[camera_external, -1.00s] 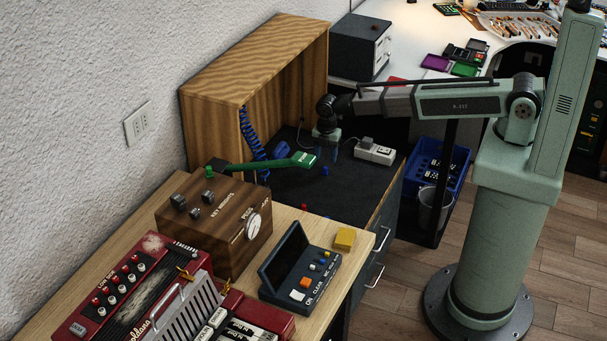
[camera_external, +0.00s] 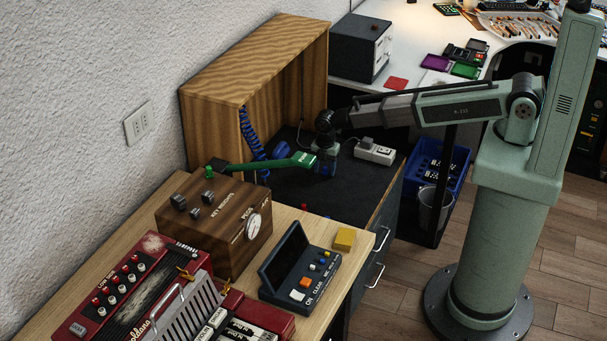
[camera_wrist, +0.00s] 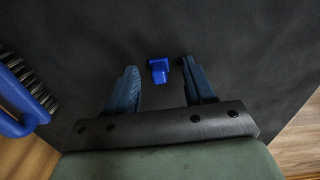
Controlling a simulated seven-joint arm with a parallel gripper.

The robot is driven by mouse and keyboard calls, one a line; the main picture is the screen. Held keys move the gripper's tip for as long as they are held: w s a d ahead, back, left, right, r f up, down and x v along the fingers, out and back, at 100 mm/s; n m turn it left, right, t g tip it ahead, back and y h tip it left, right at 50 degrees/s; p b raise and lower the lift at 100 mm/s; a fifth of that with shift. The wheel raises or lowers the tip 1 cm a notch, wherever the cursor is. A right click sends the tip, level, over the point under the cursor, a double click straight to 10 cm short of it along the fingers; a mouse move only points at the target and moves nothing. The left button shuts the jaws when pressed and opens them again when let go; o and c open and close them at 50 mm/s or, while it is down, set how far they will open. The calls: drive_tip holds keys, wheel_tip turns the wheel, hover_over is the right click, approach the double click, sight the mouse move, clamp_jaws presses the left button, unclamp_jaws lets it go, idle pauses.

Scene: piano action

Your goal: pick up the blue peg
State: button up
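The blue peg (camera_wrist: 158,70) lies on the dark work surface in the wrist view, small and with a wider square end. My gripper (camera_external: 327,170) is low over the dark surface in front of the wooden box. Its two blue fingers are apart, and in the wrist view the peg shows in the gap between their tips, with space on both sides. Nothing is held. In the external view the fingers cover the peg's spot, so I cannot make the peg out there. I cannot tell how high the fingertips are above the surface.
A blue brush (camera_wrist: 22,95) lies left in the wrist view. A white power strip (camera_external: 374,152) is to the right. The wooden box (camera_external: 250,70) stands behind. A red peg (camera_external: 304,206) is nearer the front.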

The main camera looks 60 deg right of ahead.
clamp_jaws()
idle(0.4)
